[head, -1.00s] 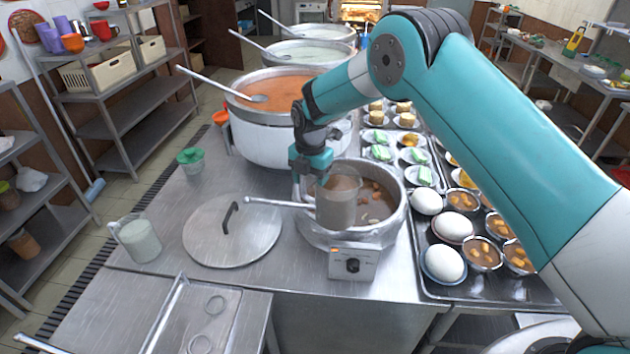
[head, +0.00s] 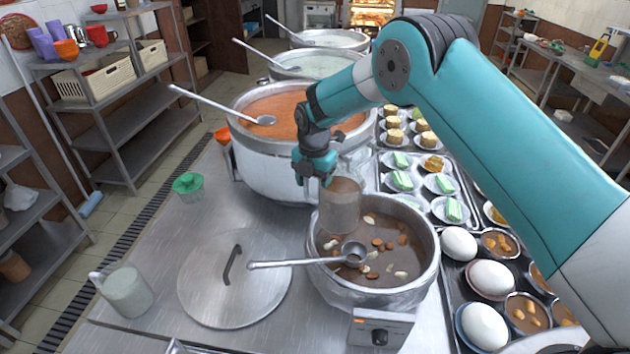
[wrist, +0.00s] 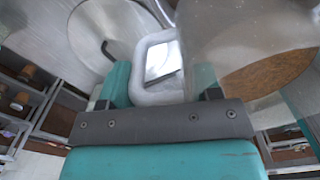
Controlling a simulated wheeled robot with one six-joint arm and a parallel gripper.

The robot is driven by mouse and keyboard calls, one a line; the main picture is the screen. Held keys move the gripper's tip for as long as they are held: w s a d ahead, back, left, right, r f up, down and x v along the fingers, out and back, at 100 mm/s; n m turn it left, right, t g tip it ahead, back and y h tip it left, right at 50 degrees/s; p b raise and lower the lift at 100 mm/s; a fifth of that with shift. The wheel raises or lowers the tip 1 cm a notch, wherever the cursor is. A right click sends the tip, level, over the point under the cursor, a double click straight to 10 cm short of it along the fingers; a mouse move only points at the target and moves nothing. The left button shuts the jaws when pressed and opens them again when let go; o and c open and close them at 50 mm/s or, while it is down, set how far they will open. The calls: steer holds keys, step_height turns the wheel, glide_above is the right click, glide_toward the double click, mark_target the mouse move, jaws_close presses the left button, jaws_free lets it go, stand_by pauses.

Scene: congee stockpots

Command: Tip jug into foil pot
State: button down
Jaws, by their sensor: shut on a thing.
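My gripper (head: 318,172) is shut on the handle of a clear jug (head: 341,208) of brown liquid. The jug looks about upright, over the back left part of the foil pot (head: 425,268). This pot has a crinkled silvery side and holds brown soup with nuts. A ladle (head: 290,263) rests across its left rim, bowl in the soup. In the wrist view the handle loop (wrist: 143,62) sits between my fingers (wrist: 160,88), and the jug's body (wrist: 215,40) fills the upper right. Whether the jug touches the rim or soup is unclear.
A flat lid (head: 205,285) lies left of the pot, with a jug of white liquid (head: 126,292) beyond it. A large pot of orange congee (head: 262,165) stands behind.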

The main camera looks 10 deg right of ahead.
steer(key=shift+f+b, duration=1.1)
steer(key=shift+f, duration=1.2)
steer(key=shift+d+r+t+y+p, duration=0.15)
steer(key=shift+r+t+y+p, duration=0.15)
steer(key=shift+r, duration=0.2)
steer(key=shift+s+d+r+t+y, duration=0.1)
steer(key=shift+s+r+t+y, duration=0.05)
steer(key=shift+r+t+y, duration=1.05)
steer(key=shift+s+d+r+t+y, duration=0.25)
steer(key=shift+d+r+t+y, duration=0.15)
steer(key=shift+y, duration=0.2)
steer(key=shift+s+d+r+t+y, duration=0.2)
steer(key=shift+r+t+y, duration=0.1)
steer(key=shift+r+y, duration=0.25)
steer(key=t+y+b, duration=0.1)
steer(key=s+d+t+y+b, duration=0.1)
steer(key=b, duration=0.1)
steer(key=shift+s+d+r+y, duration=0.15)
steer(key=shift+s+d+y, duration=0.05)
steer(key=shift+d+y, duration=0.15)
steer(key=shift+s+d+f+t+y+b, duration=0.25)
steer(key=shift+s+d+t+y+b, duration=0.75)
steer(key=shift+b, duration=4.2)
steer(key=shift+s+d+f+t+y+b, duration=0.3)
steer(key=shift+d+y+b, duration=0.15)
steer(key=shift+b, duration=2.2)
steer(key=shift+s+d+f+t+y+b, duration=0.15)
steer(key=shift+d+f+t+y+b, duration=0.25)
steer(key=shift+b, duration=2.25)
